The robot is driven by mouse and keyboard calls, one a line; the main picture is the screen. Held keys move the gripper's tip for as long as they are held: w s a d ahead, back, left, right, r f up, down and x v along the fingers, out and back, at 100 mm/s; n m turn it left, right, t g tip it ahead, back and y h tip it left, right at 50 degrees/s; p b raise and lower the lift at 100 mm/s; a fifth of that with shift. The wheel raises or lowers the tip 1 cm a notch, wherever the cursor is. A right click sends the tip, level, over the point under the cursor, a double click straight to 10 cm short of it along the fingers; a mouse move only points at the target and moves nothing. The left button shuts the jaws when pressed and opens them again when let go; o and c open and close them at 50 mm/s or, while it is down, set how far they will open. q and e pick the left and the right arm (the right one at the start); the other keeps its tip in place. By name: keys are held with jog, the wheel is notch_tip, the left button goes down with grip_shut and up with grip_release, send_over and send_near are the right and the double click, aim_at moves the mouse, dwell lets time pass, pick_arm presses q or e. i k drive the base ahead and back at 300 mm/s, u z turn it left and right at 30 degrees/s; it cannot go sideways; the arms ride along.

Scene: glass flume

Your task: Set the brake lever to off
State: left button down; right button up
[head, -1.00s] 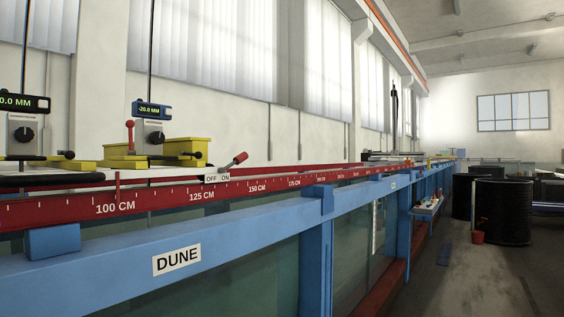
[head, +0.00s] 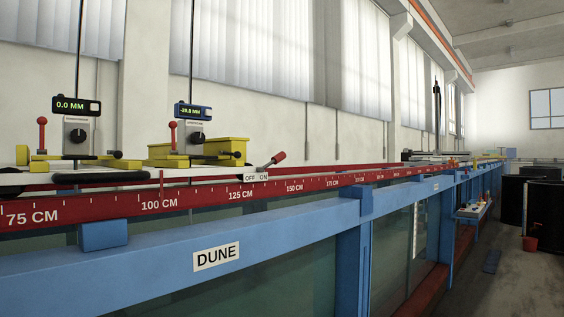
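The brake lever (head: 272,162) has a red grip and a dark rod. It sits at the right end of the white carriage on the flume rail, above a small white label (head: 256,177) reading OFF on the left and ON on the right. The lever tilts up to the right, leaning toward the ON side. Neither of my grippers shows in the head view.
A red scale rail (head: 205,196) and a blue beam (head: 130,262) marked DUNE run along the flume in front of the carriage. Two red-knobbed levers (head: 42,134) (head: 173,136) and two gauges (head: 76,106) (head: 193,112) stand on the carriage. Black barrels (head: 546,215) and open floor lie right.

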aim_at(277, 157)
jog(key=z, duration=0.4)
jog(key=i, duration=1.45)
jog(key=u, duration=0.55)
